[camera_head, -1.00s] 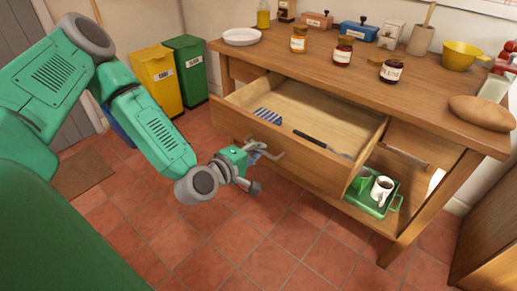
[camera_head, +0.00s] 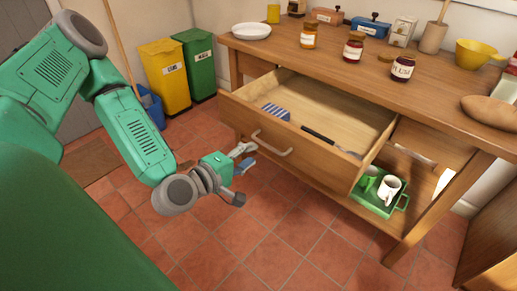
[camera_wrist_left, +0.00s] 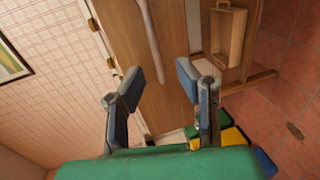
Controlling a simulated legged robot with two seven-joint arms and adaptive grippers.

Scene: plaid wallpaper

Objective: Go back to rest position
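My left gripper (camera_head: 246,158) is in front of the open drawer's front, just left of its metal handle (camera_head: 270,145). A small gap seems to show between the fingers and the handle. In the left wrist view the two fingers (camera_wrist_left: 160,84) stand apart with nothing between them. My left arm is bent and comes in from the left. My right gripper is not in view.
A green tray (camera_head: 381,208) with a white mug (camera_head: 390,188) is on the lower shelf. Jars stand on the counter (camera_head: 330,65). Yellow (camera_head: 165,78) and green bins (camera_head: 199,65) stand behind.

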